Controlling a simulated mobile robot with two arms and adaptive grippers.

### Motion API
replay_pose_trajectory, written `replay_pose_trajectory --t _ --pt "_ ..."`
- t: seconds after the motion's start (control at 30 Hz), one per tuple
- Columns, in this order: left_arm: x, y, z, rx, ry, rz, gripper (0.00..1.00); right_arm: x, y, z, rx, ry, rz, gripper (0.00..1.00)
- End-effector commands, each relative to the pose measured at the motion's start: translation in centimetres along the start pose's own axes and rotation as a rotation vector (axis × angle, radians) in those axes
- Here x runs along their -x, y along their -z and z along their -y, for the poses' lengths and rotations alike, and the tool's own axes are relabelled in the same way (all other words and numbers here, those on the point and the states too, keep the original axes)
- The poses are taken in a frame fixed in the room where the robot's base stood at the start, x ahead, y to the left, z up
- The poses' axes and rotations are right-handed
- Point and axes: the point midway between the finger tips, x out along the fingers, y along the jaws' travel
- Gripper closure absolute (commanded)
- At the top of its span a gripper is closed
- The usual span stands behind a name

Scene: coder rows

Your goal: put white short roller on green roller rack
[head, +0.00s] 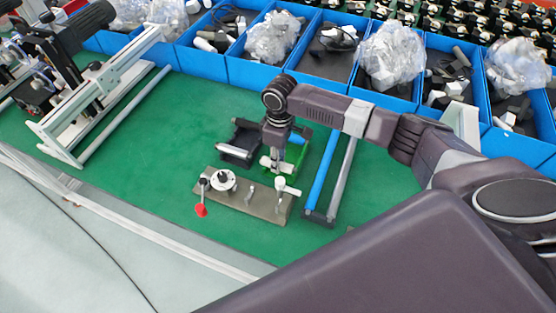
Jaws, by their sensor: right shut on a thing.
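My right gripper (274,158) points down over the middle of the green table, at the green roller rack (298,157). It is shut on a white short roller (266,163), which shows only as a small pale piece by the fingertips. The gripper and wrist hide part of the rack and roller, so I cannot tell whether the roller touches the rack. A blue roller (297,139) shows at the rack's right part. My left gripper is not in view.
A black rack (243,136) with a pale roller (233,151) stands just left. A metal fixture plate (243,200) with a red-tipped lever lies in front. Blue and grey bars (322,180) stand right. Blue bins (205,63) line the back; a metal frame (100,100) stands left.

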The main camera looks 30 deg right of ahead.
Motion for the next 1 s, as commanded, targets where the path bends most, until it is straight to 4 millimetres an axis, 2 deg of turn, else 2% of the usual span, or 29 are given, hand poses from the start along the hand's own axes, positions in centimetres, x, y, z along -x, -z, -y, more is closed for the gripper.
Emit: replay_pose_trajectory --t 0.23,0.27,0.43,0.77,0.87,1.0 --pt "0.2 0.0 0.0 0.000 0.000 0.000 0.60 -0.2 0.0 0.0 0.000 0.000 0.000 1.00" --pt "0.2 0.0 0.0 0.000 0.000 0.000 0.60 -0.2 0.0 0.0 0.000 0.000 0.000 0.76" --pt "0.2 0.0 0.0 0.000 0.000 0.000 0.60 -0.2 0.0 0.0 0.000 0.000 0.000 0.59" --pt "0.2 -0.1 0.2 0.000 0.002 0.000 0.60 0.1 0.0 0.0 0.000 0.000 -0.001 0.59" --pt "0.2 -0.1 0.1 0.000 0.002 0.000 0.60 1.2 0.1 -0.1 0.000 -0.001 -0.002 0.59" --pt "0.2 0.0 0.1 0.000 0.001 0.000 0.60 4.0 0.1 -0.1 0.001 -0.003 -0.003 0.59"
